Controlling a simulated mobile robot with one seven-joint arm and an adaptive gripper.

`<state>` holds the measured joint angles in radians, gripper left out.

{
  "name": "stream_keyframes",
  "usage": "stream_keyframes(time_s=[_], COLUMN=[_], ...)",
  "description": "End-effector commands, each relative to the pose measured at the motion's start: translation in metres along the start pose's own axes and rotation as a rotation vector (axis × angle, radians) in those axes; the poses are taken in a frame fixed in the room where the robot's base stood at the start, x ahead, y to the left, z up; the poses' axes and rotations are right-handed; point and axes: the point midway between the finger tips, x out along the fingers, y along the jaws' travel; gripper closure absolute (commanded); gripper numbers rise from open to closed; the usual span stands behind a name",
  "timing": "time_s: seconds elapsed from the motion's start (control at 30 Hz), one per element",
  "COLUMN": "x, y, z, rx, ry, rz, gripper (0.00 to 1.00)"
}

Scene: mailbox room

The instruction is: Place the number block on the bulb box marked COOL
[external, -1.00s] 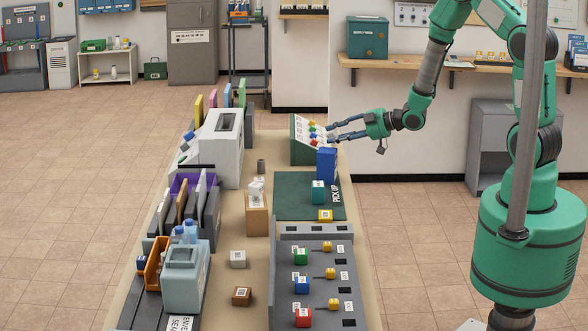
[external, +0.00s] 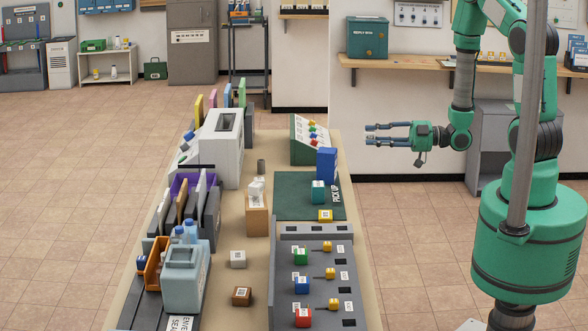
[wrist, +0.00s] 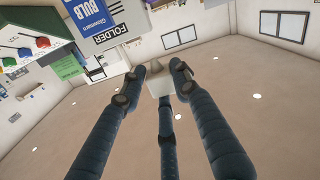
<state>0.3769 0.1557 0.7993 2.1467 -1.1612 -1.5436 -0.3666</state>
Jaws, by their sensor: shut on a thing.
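My gripper (external: 368,134) is over the floor, to the right of the green sloped panel and clear of the table. Its dark fingers point left. In the wrist view the fingertips (wrist: 157,80) close around a small pale grey piece (wrist: 160,86); no number can be read on it. A blue box (external: 326,165) stands at the table's right side, below and left of my gripper. A label with the word BULB shows in the wrist view (wrist: 92,18). I cannot read COOL on any box.
The green panel (external: 304,145) with coloured knobs stands at the table's far right edge. A tan box (external: 257,222) carries white pieces. Open floor lies around my gripper.

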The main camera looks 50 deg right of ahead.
Motion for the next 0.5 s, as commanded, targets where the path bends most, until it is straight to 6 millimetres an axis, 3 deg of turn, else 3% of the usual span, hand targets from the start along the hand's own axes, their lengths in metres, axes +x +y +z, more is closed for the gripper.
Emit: stream_keyframes(time_s=[0.3, 0.5], x=[0.002, 0.018], y=[0.002, 0.011], z=[0.001, 0.008], rx=[-0.001, -0.001], ry=[-0.001, -0.002], rz=[0.000, -0.001], gripper=[0.90, 0.90])
